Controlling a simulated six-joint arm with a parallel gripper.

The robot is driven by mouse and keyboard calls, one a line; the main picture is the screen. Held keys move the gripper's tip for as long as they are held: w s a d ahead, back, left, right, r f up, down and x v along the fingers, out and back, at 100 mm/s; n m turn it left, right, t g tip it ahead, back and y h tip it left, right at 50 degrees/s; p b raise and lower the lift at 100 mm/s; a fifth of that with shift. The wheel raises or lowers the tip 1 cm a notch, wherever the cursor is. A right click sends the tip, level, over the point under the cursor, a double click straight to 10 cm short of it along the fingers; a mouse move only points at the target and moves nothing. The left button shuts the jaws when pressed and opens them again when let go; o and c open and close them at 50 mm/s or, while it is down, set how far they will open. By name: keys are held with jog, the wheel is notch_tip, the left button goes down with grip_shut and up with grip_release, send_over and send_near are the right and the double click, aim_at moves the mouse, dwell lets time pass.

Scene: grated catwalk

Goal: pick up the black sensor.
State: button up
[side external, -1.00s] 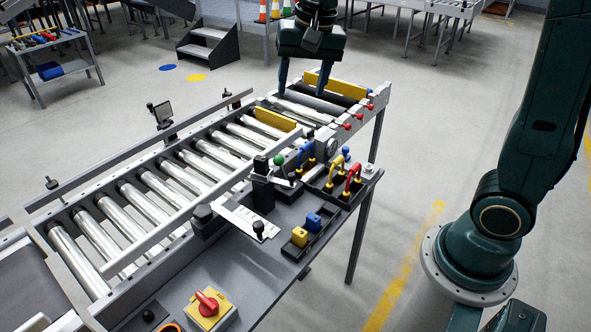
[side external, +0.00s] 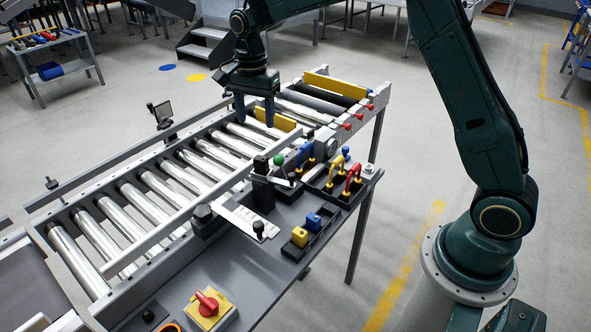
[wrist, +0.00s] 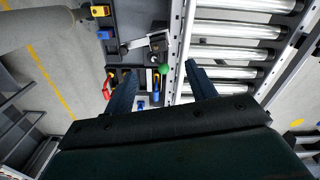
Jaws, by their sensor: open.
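A black upright block (side external: 263,194), which looks like the black sensor, stands on the grey side bench beside the conveyor. In the wrist view a black part that seems to be the same block (wrist: 158,42) lies just beyond my fingertips. My gripper (side external: 255,118) is open and empty. It hangs over the rollers, behind and above the block and apart from it. In the wrist view the gripper (wrist: 161,72) has its fingers spread, with a green ball knob (wrist: 164,69) showing between them. Smaller black devices (side external: 161,114) stand on the far rail.
A white slotted bracket (side external: 238,216) lies by the block. A rack of blue, yellow and red padlocks (side external: 345,188) and a tray with small yellow and blue blocks (side external: 312,238) are close to the right. A red rotary switch (side external: 207,303) sits at the front. Yellow plates (side external: 275,119) stand on the conveyor.

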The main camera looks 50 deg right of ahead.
aim_at(261, 158)
jog(key=shift+f, duration=4.3)
jog(key=shift+s+d+f, duration=0.1)
jog(key=shift+d+f, duration=0.05)
jog(key=shift+f, duration=2.45)
jog(key=c, duration=1.1)
